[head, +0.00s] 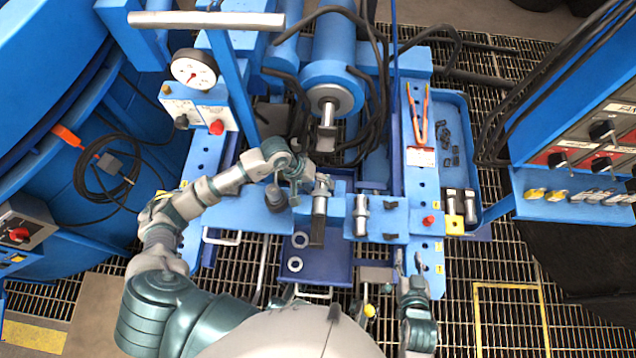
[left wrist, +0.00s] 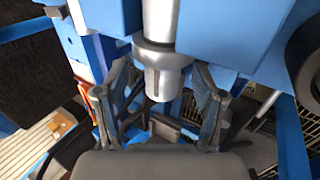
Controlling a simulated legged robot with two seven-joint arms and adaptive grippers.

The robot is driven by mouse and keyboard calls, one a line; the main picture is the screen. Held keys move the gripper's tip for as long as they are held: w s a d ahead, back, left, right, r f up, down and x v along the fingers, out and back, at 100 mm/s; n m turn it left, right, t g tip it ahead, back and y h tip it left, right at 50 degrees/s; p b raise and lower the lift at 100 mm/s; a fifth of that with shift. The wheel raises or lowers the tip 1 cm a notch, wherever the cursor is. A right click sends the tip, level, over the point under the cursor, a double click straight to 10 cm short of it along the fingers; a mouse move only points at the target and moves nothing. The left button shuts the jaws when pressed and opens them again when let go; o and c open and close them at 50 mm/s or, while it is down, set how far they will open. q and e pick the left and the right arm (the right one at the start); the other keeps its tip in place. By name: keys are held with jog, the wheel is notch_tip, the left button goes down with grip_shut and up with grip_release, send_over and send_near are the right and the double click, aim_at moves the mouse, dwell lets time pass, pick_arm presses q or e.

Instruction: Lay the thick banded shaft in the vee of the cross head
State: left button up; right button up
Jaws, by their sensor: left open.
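Two metal shafts lie across the blue cross head (head: 340,226) in the head view. The left shaft (head: 319,205) has a light upper part and a dark lower end. The right shaft (head: 361,215) is short, with bands. I cannot tell for sure which is the thick banded one. My left gripper (head: 303,178) is open near the upper end of the left shaft. In the left wrist view its fingers (left wrist: 161,78) stand apart on either side of a collared shaft end (left wrist: 162,55), not closed on it. The vee is not clearly visible. My right gripper (head: 408,264) appears open and empty, below the cross head's right end.
The press cylinder (head: 332,75) and its ram stand above the cross head, with black hoses beside them. A blue tray (head: 463,110) at right holds small dark parts and more shafts. Two washers lie on a blue plate (head: 320,268). A gauge (head: 194,70) stands left.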

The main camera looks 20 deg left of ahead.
pick_arm(q)
jog(key=v, duration=1.2)
jog(key=shift+s+f, duration=0.1)
dwell(0.4)
